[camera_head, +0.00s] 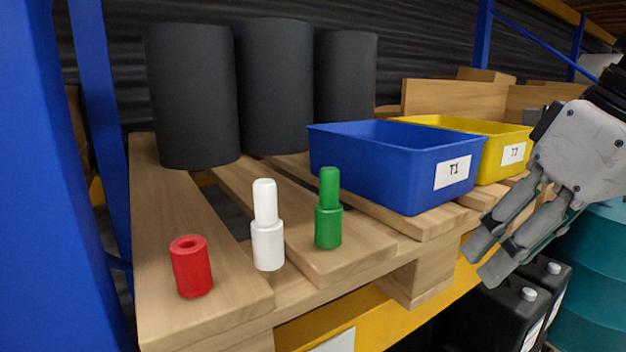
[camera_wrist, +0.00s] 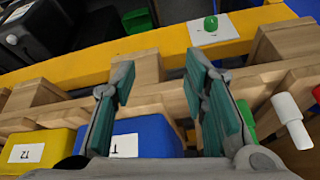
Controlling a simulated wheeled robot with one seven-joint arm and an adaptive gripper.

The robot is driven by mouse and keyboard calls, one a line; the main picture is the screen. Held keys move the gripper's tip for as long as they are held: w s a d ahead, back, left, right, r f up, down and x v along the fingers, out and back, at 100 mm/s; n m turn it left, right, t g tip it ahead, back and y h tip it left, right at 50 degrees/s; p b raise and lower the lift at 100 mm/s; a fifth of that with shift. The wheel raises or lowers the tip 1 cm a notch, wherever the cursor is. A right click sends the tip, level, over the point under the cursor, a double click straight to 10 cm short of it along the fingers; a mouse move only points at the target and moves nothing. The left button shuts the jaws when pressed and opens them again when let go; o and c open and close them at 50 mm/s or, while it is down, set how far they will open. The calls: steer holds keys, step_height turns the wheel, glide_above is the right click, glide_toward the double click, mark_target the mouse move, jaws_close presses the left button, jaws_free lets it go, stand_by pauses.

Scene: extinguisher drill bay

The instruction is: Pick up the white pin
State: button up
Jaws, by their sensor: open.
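The white pin (camera_head: 267,240) stands upright on the wooden pallet (camera_head: 215,305), with a wide base and a narrower top. It stands between a red hollow cylinder (camera_head: 191,268) and a green pin (camera_head: 328,218) of like shape. My gripper (camera_head: 480,262) is at the right, past the pallet's front edge, well apart from the white pin, with empty fingers. In the wrist view my gripper (camera_wrist: 158,75) shows its fingers spread, and the white pin (camera_wrist: 291,118) lies to the right, outside them. The green pin (camera_wrist: 245,118) is partly hidden beside the right finger.
A blue bin (camera_head: 385,170) labelled T1 and a yellow bin (camera_head: 510,155) stand behind and right of the pins. Several black cylinders (camera_head: 190,95) stand at the back. A blue post (camera_head: 50,180) rises at the left. Black containers (camera_head: 500,310) sit below the yellow beam (camera_head: 370,325).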

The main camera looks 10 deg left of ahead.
steer(key=w+a+r+n+g+y, duration=0.15)
steer(key=a+r+n+g, duration=0.35)
steer(key=a+r+n, duration=1.25)
steer(key=b, duration=0.7)
glide_above(266, 181)
steer(key=d, duration=0.2)
steer(key=shift+m, duration=0.45)
steer(key=f, duration=0.7)
steer(key=shift+w+a, duration=0.25)
steer(key=shift+w, duration=0.15)
steer(key=shift+a+f, duration=0.1)
steer(key=shift+f, duration=0.2)
steer(key=x, duration=0.1)
steer(key=p+x, duration=0.1)
steer(key=x, duration=0.2)
steer(key=shift+s+f+p, duration=0.15)
steer(key=shift+s+p, duration=0.15)
steer(key=shift+s, duration=0.05)
steer(key=shift+f, duration=0.45)
steer(key=shift+w, duration=0.1)
